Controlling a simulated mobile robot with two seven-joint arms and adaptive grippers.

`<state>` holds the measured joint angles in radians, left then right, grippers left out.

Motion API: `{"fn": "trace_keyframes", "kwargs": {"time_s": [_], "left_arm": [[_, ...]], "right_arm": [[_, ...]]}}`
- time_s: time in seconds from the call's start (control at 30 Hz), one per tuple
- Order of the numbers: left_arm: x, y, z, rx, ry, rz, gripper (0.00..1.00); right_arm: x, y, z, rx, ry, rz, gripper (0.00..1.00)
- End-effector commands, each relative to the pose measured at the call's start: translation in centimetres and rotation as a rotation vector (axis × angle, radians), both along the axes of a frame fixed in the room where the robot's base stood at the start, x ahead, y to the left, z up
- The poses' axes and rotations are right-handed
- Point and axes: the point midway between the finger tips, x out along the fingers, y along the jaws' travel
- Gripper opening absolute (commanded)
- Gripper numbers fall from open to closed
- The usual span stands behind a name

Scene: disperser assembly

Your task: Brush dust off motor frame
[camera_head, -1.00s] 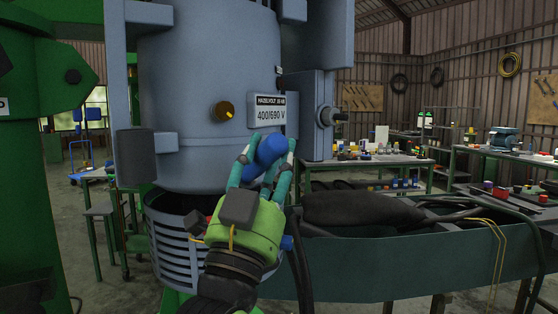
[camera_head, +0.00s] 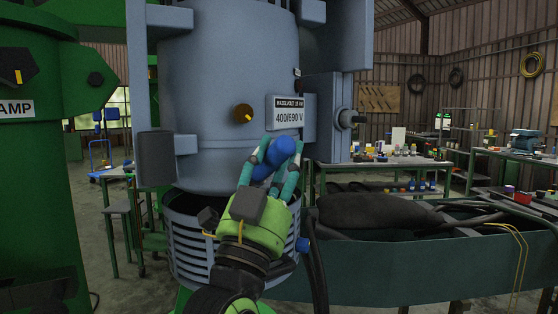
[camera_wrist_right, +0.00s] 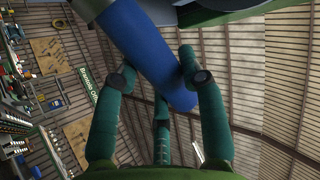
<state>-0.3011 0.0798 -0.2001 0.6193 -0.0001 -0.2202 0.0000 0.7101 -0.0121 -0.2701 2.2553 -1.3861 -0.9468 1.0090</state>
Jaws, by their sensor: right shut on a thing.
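In the right wrist view the blue handle (camera_wrist_right: 143,45) runs up between the fingers to the motor. Bristles do not show, and I cannot tell whether they touch the frame. My left gripper is out of view.
A slatted ring (camera_head: 190,245) sits below the motor. A dark green trough (camera_head: 400,265) with a black bag (camera_head: 375,211) stands at right. Green machinery (camera_head: 30,200) stands at left. Cluttered workbenches (camera_head: 385,164) are behind.

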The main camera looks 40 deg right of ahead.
Motion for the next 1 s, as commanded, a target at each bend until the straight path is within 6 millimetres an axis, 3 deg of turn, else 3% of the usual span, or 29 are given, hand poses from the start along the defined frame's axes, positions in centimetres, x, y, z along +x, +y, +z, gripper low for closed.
{"fn": "trace_keyframes", "kwargs": {"time_s": [0.83, 1.0], "left_arm": [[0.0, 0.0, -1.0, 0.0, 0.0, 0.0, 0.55], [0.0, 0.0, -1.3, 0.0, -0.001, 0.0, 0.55]], "right_arm": [[1.5, -0.1, 0.0, 0.0, -0.001, 0.0, 0.08], [1.4, -1.1, -0.1, 0.002, -0.002, -0.001, 0.08]]}}
